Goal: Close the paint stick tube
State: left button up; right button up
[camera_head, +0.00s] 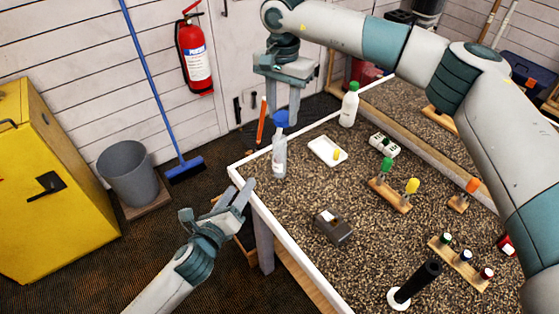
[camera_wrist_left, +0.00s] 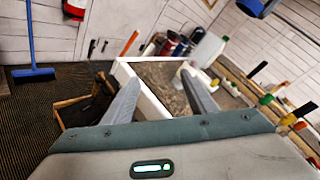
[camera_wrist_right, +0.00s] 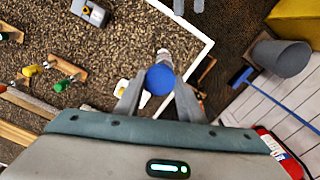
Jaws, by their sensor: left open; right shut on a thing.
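A pale bottle (camera_head: 279,160) with a blue cap (camera_head: 281,119) is at the table's left corner, roughly upright. My right gripper (camera_head: 282,115) is above it, shut on the blue cap, which also shows between the fingers in the right wrist view (camera_wrist_right: 160,79). Whether the bottle touches the table is unclear. My left gripper (camera_head: 238,199) is open and empty, left of the table's edge; its spread fingers show in the left wrist view (camera_wrist_left: 160,85). A small yellow cap (camera_head: 337,155) lies in a white tray (camera_head: 322,143). I cannot tell which item is the paint stick tube.
A white bottle with a green cap (camera_head: 349,106) stands behind the tray. Wooden holders (camera_head: 398,200) with coloured pieces, a dark box (camera_head: 333,226) and an upright black tube (camera_head: 415,284) occupy the table. A grey bin (camera_head: 127,175) and yellow cabinet (camera_head: 45,190) stand left.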

aim_at(276, 152)
jog(key=shift+w+a, duration=0.3)
jog(key=shift+w, duration=0.05)
jog(key=shift+a+r, duration=0.1)
pick_arm(q)
jog(key=d+r+m+h, duration=0.4)
jog(key=d+r+m, duration=0.1)
jog(key=m, duration=0.5)
jog(key=shift+w+r+m+h, duration=0.3)
jog(key=shift+w+r, duration=0.05)
jog(key=shift+w, duration=0.1)
jog(key=shift+w, duration=0.1)
jog(key=shift+x, duration=5.95)
jog(key=shift+a, duration=0.1)
grip_shut()
pick_arm(e)
jog(key=shift+f, duration=2.5)
jog(key=shift+f, duration=0.1)
